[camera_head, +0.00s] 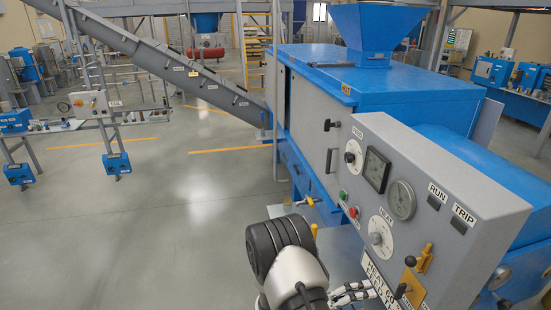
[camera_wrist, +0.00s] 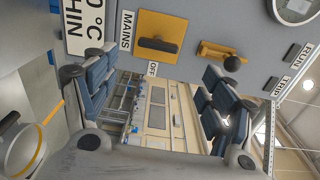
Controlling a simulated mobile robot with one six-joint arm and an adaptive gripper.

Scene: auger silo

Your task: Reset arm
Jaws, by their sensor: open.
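My gripper (camera_head: 350,292) is at the bottom of the head view, in front of the lower part of the grey control panel (camera_head: 465,190). In the wrist view my gripper (camera_wrist: 160,78) is open, its two padded fingers wide apart with nothing between them. Just beyond the fingers is the brass plate of the MAINS switch (camera_wrist: 158,44) with a dark handle, apart from the fingers. An OFF label is beside it. A yellow lever (camera_wrist: 222,53) with a black ball is farther right. In the head view my arm partly hides the panel's lower edge.
The panel carries a FEED knob (camera_head: 353,155), a HEAT knob (camera_head: 380,235), a black meter (camera_head: 376,169), a round gauge (camera_head: 401,200) and a red button (camera_head: 353,212). A blue machine (camera_head: 400,85) stands behind. An inclined auger (camera_head: 160,60) runs up left. The floor (camera_head: 180,220) at left is clear.

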